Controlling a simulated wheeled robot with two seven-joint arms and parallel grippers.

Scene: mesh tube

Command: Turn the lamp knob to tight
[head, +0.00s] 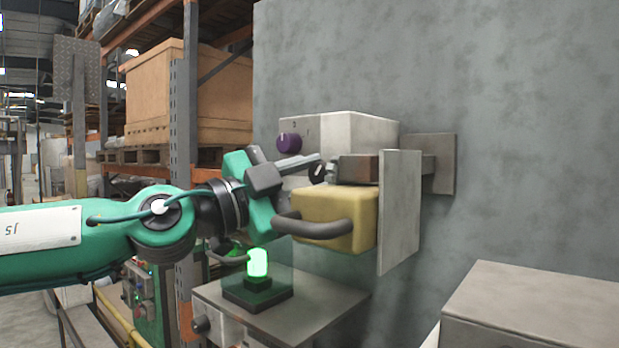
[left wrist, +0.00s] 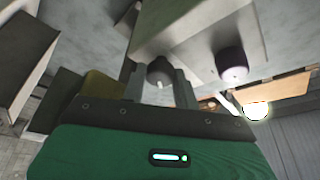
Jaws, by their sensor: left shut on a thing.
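A grey box (head: 360,130) on the wall carries a purple knob (head: 289,142) and a dark knob (head: 316,174) on its front. Small marks near the knobs are too small to read, so I cannot tell from them which is the lamp knob. My left gripper (head: 318,163) reaches in from the left, its fingers at the dark knob. In the left wrist view the dark knob (left wrist: 160,72) sits between the two fingers (left wrist: 160,85), which are shut on it. The purple knob (left wrist: 232,66) is free, to the right there. My right gripper is not in view.
A green lit lamp (head: 257,262) stands on a shelf (head: 335,300) below. A grey box (head: 540,300) is at lower right.

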